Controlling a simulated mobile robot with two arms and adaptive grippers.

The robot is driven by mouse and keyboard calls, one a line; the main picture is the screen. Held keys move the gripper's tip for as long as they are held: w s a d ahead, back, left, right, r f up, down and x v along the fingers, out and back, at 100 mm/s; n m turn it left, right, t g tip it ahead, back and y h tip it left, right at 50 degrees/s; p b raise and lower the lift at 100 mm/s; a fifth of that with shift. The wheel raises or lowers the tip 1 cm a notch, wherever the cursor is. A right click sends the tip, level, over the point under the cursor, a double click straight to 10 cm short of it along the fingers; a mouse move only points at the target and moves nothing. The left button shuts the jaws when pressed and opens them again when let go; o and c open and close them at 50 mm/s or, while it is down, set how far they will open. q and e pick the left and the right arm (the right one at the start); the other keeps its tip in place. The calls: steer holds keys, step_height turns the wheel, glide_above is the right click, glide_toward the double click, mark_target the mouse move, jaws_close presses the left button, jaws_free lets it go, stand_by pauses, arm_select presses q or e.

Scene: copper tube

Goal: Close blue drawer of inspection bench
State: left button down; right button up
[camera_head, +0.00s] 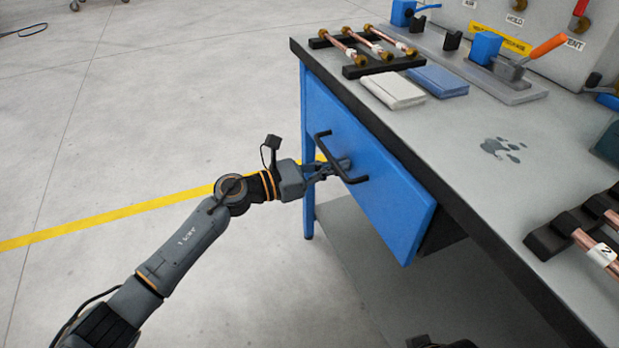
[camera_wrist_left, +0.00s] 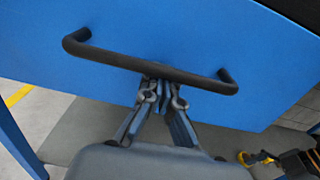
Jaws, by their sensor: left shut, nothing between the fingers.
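The blue drawer (camera_head: 365,165) of the inspection bench stands partly open, with its dark side showing behind the right end of its front. Its black bar handle (camera_head: 338,160) runs across the front and also shows in the left wrist view (camera_wrist_left: 130,58). My left gripper (camera_head: 345,165) is shut and empty at the handle. In the left wrist view its fingertips (camera_wrist_left: 163,85) are together at the bar, close to the blue front; the bar partly hides them. Whether they touch the front I cannot tell. My right gripper cannot be made out.
The grey bench top (camera_head: 450,140) overhangs the drawer. It carries copper tubes (camera_head: 370,45) on a black rack, a white cloth (camera_head: 393,90), a blue cloth (camera_head: 438,81) and another tube rack (camera_head: 560,235). The floor (camera_head: 130,130) left of the bench is open.

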arm_select(q)
steer(key=shift+b+x, duration=0.3)
steer(key=shift+x, duration=0.85)
arm_select(e)
steer(key=shift+s+a+r, duration=0.1)
steer(key=shift+s+r, duration=0.2)
steer(key=shift+r, duration=0.25)
arm_select(q)
steer(key=shift+r, duration=0.25)
